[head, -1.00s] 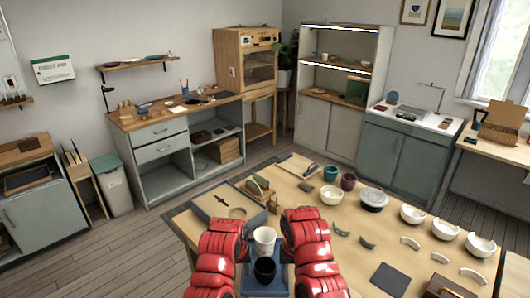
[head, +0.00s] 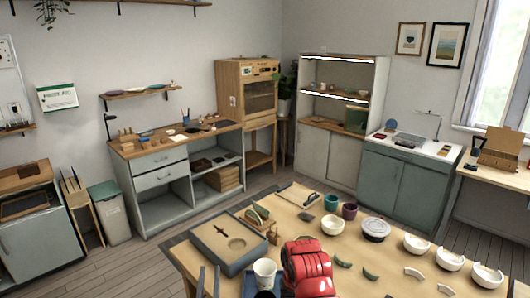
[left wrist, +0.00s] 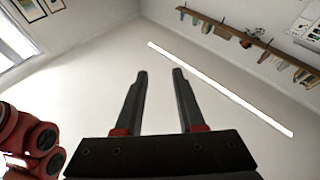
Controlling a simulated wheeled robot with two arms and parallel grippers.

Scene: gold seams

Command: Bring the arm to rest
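My left gripper (head: 208,281) stands at the bottom of the head view, its two dark fingers pointing up beside the table's near left corner. In the left wrist view it (left wrist: 159,72) is open, with clear space between its fingers and nothing held. It faces the upper wall, away from the tabletop. My red right arm (head: 308,268) is folded at the bottom centre of the head view. My right gripper does not show.
A white cup (head: 264,270) stands close to my right arm. The wooden table (head: 345,248) bears a grey tray-like box (head: 213,259), a teal cup (head: 331,202), a dark purple cup (head: 349,210), white bowls (head: 449,259) and curved shards (head: 371,274). Floor at left is clear (head: 130,270).

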